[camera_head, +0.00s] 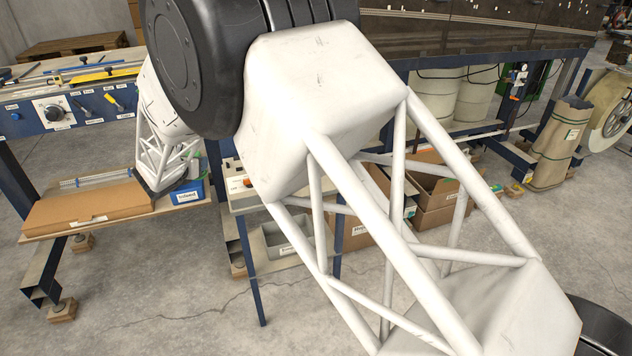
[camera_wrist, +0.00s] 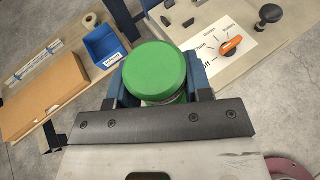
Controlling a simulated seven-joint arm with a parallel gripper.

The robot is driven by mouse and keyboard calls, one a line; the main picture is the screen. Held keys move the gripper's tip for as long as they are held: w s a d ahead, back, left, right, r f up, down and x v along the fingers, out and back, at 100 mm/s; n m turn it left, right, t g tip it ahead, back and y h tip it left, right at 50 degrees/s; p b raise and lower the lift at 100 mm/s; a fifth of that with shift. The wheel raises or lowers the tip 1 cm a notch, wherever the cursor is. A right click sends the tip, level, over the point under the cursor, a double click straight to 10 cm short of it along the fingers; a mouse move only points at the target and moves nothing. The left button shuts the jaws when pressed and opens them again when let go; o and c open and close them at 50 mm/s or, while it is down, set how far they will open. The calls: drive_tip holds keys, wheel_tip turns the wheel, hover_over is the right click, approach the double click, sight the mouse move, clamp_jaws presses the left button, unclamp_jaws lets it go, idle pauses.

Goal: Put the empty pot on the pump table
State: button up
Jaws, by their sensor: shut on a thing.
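In the wrist view my gripper (camera_wrist: 160,88) is shut on a pot (camera_wrist: 156,68) with a green lid. The lid faces the camera and hides most of the body, so I cannot tell whether the pot is empty. The pump table (camera_wrist: 273,66) lies beyond and to the right of the pot, with an orange dial knob on a white label and a black knob. In the head view the pump table (camera_head: 239,185) is mostly hidden behind my arm. The gripper is hard to make out there.
A blue box (camera_wrist: 103,45) and a cardboard box (camera_wrist: 43,94) lie on a wooden shelf left of the pot. In the head view, the cardboard box (camera_head: 85,205) sits under a blue-fronted bench (camera_head: 90,109). Grey bins and cartons stand under the pump table area. A paper sack (camera_head: 558,148) stands far right.

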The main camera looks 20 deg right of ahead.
drive_tip(key=s+a+r+n+y, duration=0.3)
drive_tip(key=s+a+n+y, duration=0.25)
drive_tip(key=a, duration=0.55)
drive_tip(key=s+a+r+n+y, duration=0.3)
drive_tip(key=s+a+n+y, duration=0.25)
drive_tip(key=a, duration=0.65)
drive_tip(key=w+d+f+m+h, duration=0.2)
drive_tip(key=d+f+m+h, duration=0.1)
drive_tip(key=d, duration=0.7)
drive_tip(key=w+d+f+m+t+h, duration=0.1)
drive_tip(key=w+d+f+m+h, duration=0.15)
drive_tip(key=d, duration=0.75)
drive_tip(key=w+d+f+m+h, duration=0.15)
drive_tip(key=d+f, duration=0.25)
drive_tip(key=d, duration=0.7)
drive_tip(key=s+d+f+m+g+h, duration=0.1)
drive_tip(key=s+d+m+h, duration=0.1)
drive_tip(key=d, duration=0.7)
drive_tip(key=s+d+f+m+g+h, duration=0.1)
drive_tip(key=s+d+f+m+h, duration=0.1)
drive_tip(key=d, duration=0.8)
drive_tip(key=s+d+f+m+g+h, duration=0.1)
drive_tip(key=s+d+f+m+h, duration=0.1)
drive_tip(key=d, duration=0.8)
drive_tip(key=shift+s+f+m+h, duration=0.25)
drive_tip(key=shift+s+m+h, duration=0.35)
drive_tip(key=shift+s, duration=0.25)
drive_tip(key=shift+w, duration=0.1)
